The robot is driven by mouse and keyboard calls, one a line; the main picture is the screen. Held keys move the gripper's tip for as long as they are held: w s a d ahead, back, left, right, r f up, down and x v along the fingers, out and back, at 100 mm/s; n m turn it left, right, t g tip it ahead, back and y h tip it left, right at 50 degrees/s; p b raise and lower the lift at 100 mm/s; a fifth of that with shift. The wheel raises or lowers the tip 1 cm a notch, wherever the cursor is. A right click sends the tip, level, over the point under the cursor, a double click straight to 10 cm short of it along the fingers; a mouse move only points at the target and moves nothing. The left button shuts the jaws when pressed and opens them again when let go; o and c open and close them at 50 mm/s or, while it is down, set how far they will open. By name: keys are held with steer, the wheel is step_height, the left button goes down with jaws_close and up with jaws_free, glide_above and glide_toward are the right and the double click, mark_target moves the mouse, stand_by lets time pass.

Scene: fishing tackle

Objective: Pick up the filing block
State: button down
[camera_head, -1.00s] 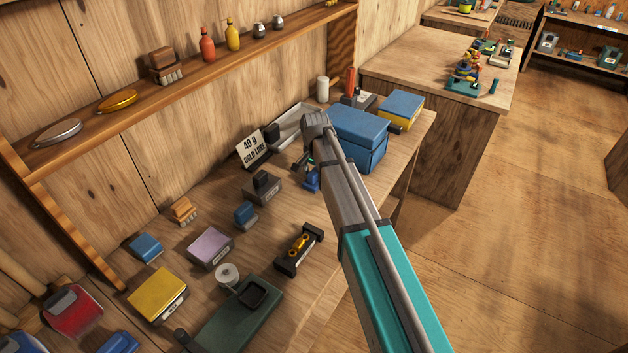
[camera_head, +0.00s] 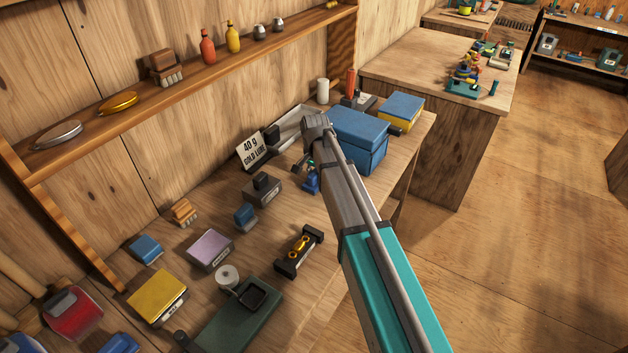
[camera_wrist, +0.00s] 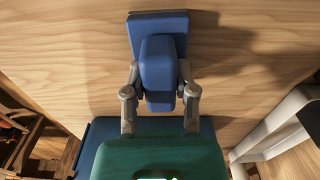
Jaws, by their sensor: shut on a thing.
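In the wrist view, a blue block (camera_wrist: 176,22) with a flat base and a raised grip, which I take to be the filing block, sits between the two grey fingers of my gripper (camera_wrist: 159,74). The fingers are shut on the raised grip from both sides. In the head view, part of this blue block (camera_head: 312,184) shows beside my arm, with my gripper (camera_head: 306,165) at its top, partly hidden by my own wrist. I cannot tell whether the block touches the table.
A large blue box (camera_head: 362,140) stands close behind my wrist. A grey block (camera_head: 262,192), a small blue block (camera_head: 245,215) and a black stand with a gold piece (camera_head: 299,252) are nearby. A "40 g gold lure" sign (camera_head: 252,149) leans behind. Bare table lies between them.

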steer(key=shift+r, duration=0.2)
step_height(320, 180, up, 2)
steer(key=p, duration=0.2)
steer(key=shift+r+p, duration=0.1)
steer(key=shift+p, duration=0.25)
steer(key=s+d+r+p, duration=0.8)
steer(key=s+r+p, duration=0.2)
steer(key=s, duration=0.1)
steer(key=shift+d+r, duration=0.2)
steer(key=shift+d, duration=0.05)
steer(key=c, duration=1)
jaws_free()
jaws_close()
steer(key=shift+d, duration=0.15)
